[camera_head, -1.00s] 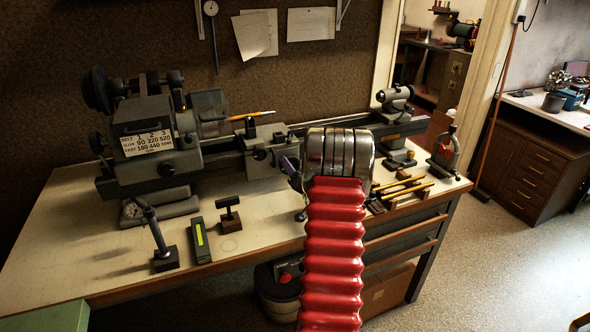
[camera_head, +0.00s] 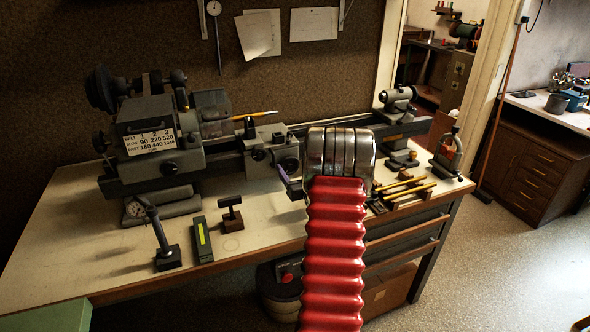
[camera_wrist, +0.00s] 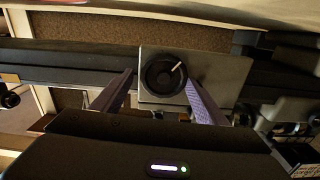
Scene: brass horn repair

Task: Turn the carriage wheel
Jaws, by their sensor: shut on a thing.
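The carriage wheel (camera_wrist: 163,75) is a dark round wheel with a pale mark or handle, on a grey plate in the wrist view. My gripper (camera_wrist: 160,80) has one purplish finger on each side of it and is shut on the wheel. Contact at the left fingertip is hard to make out. In the head view the lathe carriage (camera_head: 262,146) sits mid-bed. My gripper (camera_head: 286,180) shows there only as a purple finger at its lower right, and my red arm hides the rest.
The lathe headstock (camera_head: 160,140) stands at left and the tailstock (camera_head: 398,125) at right. Yellow-handled tools (camera_head: 408,188) lie right of my arm.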

